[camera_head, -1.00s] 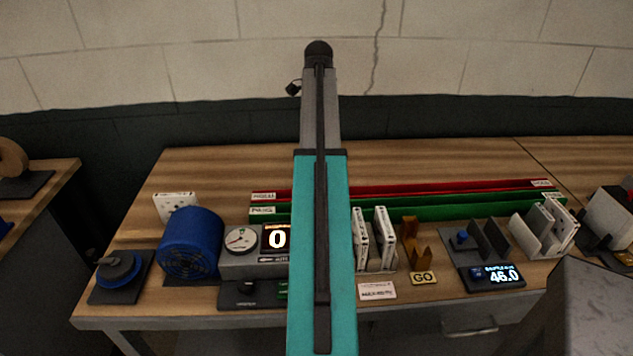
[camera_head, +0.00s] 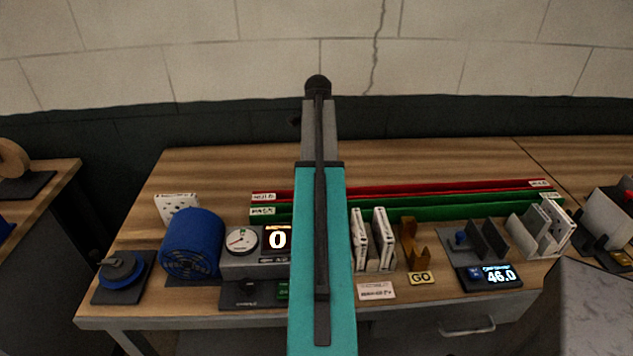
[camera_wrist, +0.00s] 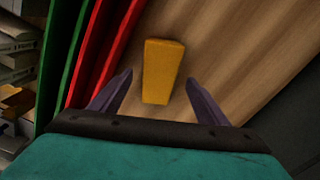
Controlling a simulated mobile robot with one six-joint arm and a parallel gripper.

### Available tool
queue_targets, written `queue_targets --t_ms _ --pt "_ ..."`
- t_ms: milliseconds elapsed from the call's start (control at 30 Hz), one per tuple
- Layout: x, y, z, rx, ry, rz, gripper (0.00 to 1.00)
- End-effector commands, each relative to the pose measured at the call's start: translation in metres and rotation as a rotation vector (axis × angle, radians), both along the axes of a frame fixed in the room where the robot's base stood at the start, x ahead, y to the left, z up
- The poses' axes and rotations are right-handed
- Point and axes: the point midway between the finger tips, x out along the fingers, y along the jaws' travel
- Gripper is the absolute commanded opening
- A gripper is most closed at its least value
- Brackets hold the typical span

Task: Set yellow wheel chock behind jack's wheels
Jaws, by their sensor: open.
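In the wrist view a yellow block, which looks like the wheel chock (camera_wrist: 162,71), lies on the wooden bench top beyond the red rail. My gripper (camera_wrist: 158,88) is open, with one dark finger on each side of the chock. The fingers look apart from it, and I cannot tell how high they are above the bench. In the head view my arm covers the middle of the bench, and the chock and my gripper's fingers are hidden. I cannot make out a jack or its wheels in either view.
A red rail (camera_head: 400,188) and a green rail (camera_head: 420,208) run along the bench (camera_head: 230,165). In front stand a blue cylinder (camera_head: 191,245), a dial gauge (camera_head: 241,240), white boxed filters (camera_head: 383,238), a GO gauge (camera_head: 421,278) and a 46.0 display (camera_head: 490,277). The bench behind the rails looks clear.

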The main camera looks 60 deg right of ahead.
Motion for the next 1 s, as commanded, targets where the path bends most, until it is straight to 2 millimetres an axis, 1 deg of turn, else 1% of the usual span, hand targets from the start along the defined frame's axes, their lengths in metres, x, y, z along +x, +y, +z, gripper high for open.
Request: queue_targets --t_ms 233,367,467,800,1000 --pt "0.000 0.000 0.000 0.000 0.000 0.001 0.69" --pt "0.000 0.001 -0.004 0.001 0.000 0.001 0.69" --pt "0.000 0.002 -0.011 0.002 0.001 0.001 0.69" --pt "-0.001 0.003 -0.042 0.002 0.001 0.002 0.69" --pt "0.000 0.003 -0.052 0.000 0.000 0.002 0.69"
